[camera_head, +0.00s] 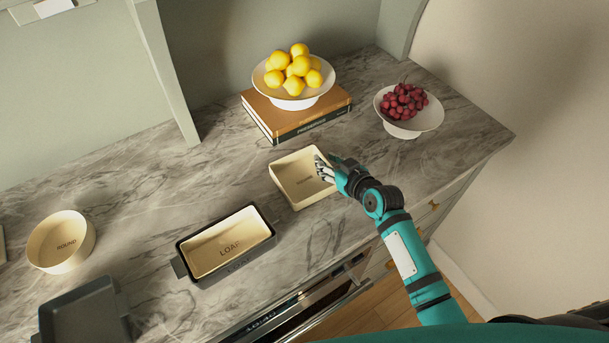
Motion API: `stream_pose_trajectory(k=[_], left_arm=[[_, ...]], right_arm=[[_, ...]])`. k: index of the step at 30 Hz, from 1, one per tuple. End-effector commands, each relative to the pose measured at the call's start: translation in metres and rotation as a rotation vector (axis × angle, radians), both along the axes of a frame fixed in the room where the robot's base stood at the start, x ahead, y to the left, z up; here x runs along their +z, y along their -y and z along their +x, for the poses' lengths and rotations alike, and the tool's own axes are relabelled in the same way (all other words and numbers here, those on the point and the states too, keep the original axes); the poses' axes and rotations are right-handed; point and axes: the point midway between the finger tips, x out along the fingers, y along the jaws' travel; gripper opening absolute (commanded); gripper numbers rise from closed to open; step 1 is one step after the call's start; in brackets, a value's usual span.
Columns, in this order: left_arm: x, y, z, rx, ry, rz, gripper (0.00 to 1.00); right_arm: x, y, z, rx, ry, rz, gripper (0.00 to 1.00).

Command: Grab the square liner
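The square liner (291,192) is a shallow cream box with a dark word on its inner bottom. It sits on the marble counter, in the middle of the head view. My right gripper (321,168) reaches in from the right, with its fingers over the liner's right side. The fingers and wrist hide part of that right wall. The view is too small to tell whether the fingers are closed on the wall or apart from it. My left gripper is not in view.
A loaf liner sits in a dark pan (228,265), left of the square liner. A round liner (62,262) and a dark empty tray (85,315) are farther left. Lemons in a bowl stand on books (297,128) behind. A grape bowl (408,124) stands at the right.

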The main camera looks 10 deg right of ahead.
Motion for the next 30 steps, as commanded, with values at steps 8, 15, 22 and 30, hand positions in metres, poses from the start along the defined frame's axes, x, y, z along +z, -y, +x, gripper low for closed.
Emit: stream_pose_trajectory(k=[8,15,22,30], left_arm=[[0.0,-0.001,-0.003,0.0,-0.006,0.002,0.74],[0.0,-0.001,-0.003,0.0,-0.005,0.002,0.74],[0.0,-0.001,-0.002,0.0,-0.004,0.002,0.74],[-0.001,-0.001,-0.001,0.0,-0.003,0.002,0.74]], right_arm=[[-0.003,-0.002,0.004,0.001,0.0,-0.002,0.3],[-0.003,-0.002,0.004,0.0,-0.001,-0.001,0.04],[-0.003,-0.001,0.004,0.0,-0.001,-0.001,0.0],[0.009,-0.002,0.005,0.001,0.004,-0.002,0.0]])
